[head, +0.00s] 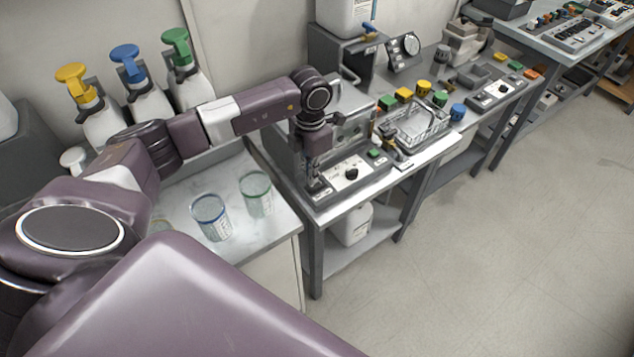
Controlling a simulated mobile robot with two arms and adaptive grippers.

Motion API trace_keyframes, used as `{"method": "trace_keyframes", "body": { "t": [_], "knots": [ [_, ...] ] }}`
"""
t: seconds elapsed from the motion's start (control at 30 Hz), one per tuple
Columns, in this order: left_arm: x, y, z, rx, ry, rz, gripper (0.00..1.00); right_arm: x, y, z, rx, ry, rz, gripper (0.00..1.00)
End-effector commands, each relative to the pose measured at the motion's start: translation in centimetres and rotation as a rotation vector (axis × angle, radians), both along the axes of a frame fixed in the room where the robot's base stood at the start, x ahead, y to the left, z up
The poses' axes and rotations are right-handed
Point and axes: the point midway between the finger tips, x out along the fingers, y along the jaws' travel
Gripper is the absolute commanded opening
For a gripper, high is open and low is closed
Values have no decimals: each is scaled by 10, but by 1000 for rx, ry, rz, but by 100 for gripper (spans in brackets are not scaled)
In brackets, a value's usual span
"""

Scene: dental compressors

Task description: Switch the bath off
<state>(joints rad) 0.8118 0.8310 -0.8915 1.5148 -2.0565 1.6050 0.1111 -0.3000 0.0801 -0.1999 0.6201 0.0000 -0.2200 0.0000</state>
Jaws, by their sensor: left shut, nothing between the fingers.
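The bath (352,130) is a grey metal box on the near end of the long bench, partly hidden behind my left arm. A light control panel with a round black knob (351,174) sits on its front. A small green button (375,153) is to the right of the knob. My left gripper (315,186) points down at the left end of this panel. It is shut and empty. Its fingertips are small and dark here, and I cannot tell whether they touch the panel. Whatever is right under them is hidden. My right gripper is not in view.
A wire basket (418,127) and several coloured caps stand right of the bath. Two clear cups, one blue-rimmed (210,217) and one green-rimmed (257,194), stand on the left counter. White bottles with coloured tops are behind. A white canister (352,224) is below. The floor at right is clear.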

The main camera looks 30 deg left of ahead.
Motion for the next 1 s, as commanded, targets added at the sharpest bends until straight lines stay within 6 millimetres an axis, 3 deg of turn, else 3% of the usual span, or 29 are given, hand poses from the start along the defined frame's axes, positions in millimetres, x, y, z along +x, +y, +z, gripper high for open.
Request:
{"method": "trace_keyframes", "body": {
  "t": [1.0],
  "knots": [
    [0, 0, -16, 0, 0, 0, 0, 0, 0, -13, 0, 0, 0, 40]
  ]
}}
